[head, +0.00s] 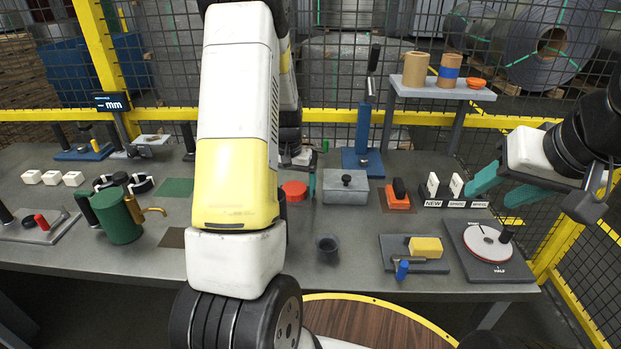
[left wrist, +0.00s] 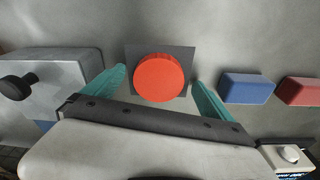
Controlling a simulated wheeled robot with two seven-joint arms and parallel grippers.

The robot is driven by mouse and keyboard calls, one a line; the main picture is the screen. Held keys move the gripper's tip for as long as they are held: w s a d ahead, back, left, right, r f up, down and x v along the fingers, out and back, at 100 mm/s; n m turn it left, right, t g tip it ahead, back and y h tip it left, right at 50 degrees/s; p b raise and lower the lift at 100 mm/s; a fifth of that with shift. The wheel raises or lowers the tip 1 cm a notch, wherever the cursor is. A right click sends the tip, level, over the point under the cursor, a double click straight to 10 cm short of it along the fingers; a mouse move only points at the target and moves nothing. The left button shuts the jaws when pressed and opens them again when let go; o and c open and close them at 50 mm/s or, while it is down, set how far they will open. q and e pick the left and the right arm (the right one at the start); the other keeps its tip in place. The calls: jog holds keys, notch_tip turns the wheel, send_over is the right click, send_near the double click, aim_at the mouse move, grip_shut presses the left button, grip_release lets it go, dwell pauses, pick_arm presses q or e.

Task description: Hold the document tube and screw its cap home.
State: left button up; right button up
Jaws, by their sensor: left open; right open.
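A round red cap-like piece (head: 293,190) sits on the table beside my left arm, which partly covers it. In the left wrist view the red piece (left wrist: 159,78) is seen from above on a dark square plate (left wrist: 184,53). My left gripper (left wrist: 158,82) is open, with one teal finger on each side of it and gaps visible. In the head view only one left fingertip shows clearly. My right gripper (head: 489,196) is open and empty at the right, by the labelled stand. I cannot tell which thing is the document tube; cardboard tubes (head: 415,70) stand on the shelf.
A grey box with a black knob (head: 345,190) stands right of the red piece. A green can (head: 118,218) is at the left, a dark cup (head: 327,250) near the front. A turntable-like dial (head: 487,243) lies at right. Bare table lies around the cup.

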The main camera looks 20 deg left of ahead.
aim_at(293, 189)
pick_arm(q)
jog(key=c, duration=1.4)
jog(key=shift+r, duration=0.15)
notch_tip(293, 189, up, 10)
